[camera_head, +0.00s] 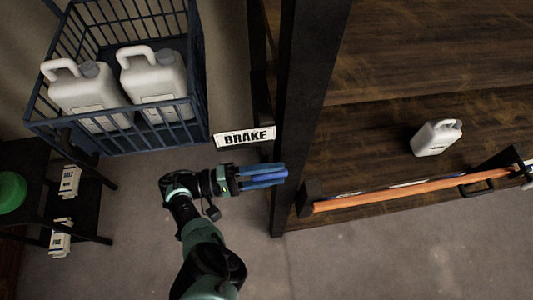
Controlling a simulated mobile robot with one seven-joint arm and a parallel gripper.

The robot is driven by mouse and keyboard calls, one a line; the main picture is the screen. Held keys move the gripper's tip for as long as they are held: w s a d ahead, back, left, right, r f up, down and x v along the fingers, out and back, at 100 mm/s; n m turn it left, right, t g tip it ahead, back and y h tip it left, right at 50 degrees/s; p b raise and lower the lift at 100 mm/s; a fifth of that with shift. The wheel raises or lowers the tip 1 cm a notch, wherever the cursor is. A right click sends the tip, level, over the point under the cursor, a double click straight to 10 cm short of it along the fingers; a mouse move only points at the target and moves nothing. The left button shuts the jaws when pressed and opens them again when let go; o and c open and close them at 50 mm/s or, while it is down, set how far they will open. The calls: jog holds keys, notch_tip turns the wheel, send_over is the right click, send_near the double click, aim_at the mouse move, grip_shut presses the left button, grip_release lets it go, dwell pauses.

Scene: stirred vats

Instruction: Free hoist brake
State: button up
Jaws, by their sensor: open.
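A white sign reading BRAKE (245,137) is fixed near a dark upright post (300,110), at its left side. No brake lever or handle can be made out beside the sign. My gripper (281,176) is just below and to the right of the sign. Its blue fingers are open and point right, towards the post. They overlap the post's left edge in the picture, and I cannot tell whether they touch it. I see nothing held between them.
A blue barred crate (165,139) holds two white jugs (92,92) at upper left. A wooden shelf (430,105) at right bears another white jug (437,138), with an orange bar (400,190) along its front. A dark stand with a green object (10,190) is at left. The floor below is clear.

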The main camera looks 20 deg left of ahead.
jog(key=b+v, duration=0.3)
jog(key=v, duration=1)
jog(key=shift+b, duration=0.4)
